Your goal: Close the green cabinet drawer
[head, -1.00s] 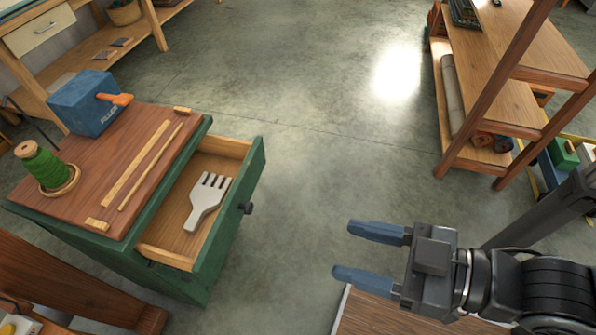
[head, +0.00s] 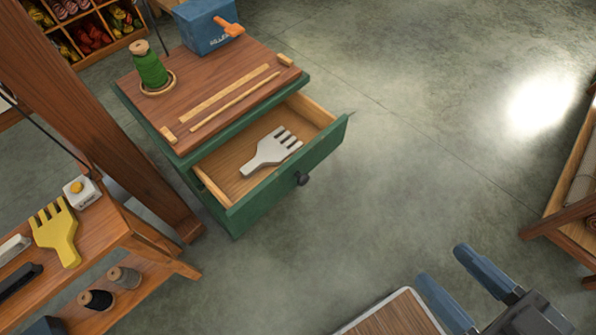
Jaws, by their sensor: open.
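The green cabinet (head: 152,131) stands left of centre with a wooden top. A pale grey fork-shaped comb (head: 268,153) lies inside the drawer. My gripper (head: 458,290) is at the lower right, its two blue fingers apart with nothing between them. It is well apart from the drawer, to the right and below it in the picture.
On the cabinet top are a green thread spool (head: 151,70), a blue box (head: 207,27) and wooden strips. A bench (head: 128,223) with a yellow comb (head: 56,232) is at lower left. A wooden board (head: 397,316) lies near my gripper. Floor between drawer and gripper is clear.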

